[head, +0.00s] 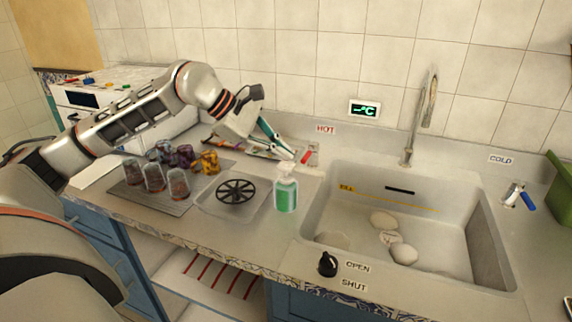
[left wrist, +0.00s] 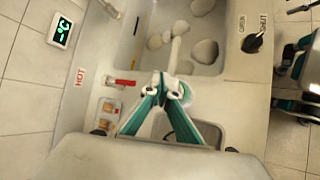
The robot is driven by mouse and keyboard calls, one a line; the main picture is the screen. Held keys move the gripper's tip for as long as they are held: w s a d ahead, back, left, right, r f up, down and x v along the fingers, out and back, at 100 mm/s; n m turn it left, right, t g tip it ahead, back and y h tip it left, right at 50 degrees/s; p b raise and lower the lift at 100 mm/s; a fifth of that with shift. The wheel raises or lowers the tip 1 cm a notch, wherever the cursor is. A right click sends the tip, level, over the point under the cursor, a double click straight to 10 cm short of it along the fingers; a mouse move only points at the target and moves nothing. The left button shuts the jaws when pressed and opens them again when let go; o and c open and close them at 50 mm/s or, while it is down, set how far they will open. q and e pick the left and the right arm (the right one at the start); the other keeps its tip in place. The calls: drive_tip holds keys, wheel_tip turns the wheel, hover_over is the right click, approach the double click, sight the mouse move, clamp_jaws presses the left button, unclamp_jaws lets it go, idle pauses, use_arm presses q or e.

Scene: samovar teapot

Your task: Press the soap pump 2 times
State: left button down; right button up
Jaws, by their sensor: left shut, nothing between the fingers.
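The soap pump bottle (head: 286,194), clear with green soap and a white pump head, stands upright on the counter left of the sink. My left gripper (head: 291,155) is shut and empty, with its fingertips just above the pump head. I cannot tell whether they touch it. In the left wrist view the shut teal fingers (left wrist: 168,88) cover much of the bottle; its white pump spout (left wrist: 174,54) shows beyond the tips. Teal and dark parts that look like my right gripper (left wrist: 292,100) show at the right edge of the left wrist view, their opening unclear.
The sink (head: 466,235), with several pale stones in it, lies right of the bottle. A red tap lever (head: 306,157) stands close behind the bottle. A drain tray (head: 207,203) with a black round grate and several glasses (head: 154,177) are to its left. A black knob (head: 327,263) is in front.

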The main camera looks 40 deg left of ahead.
drive_tip(key=shift+s+f, duration=0.15)
use_arm(q)
drive_tip(key=shift+f, duration=0.1)
use_arm(e)
drive_tip(key=shift+w+r, duration=0.25)
idle(0.3)
use_arm(q)
drive_tip(key=shift+f, duration=0.35)
use_arm(e)
drive_tip(key=shift+f, duration=0.25)
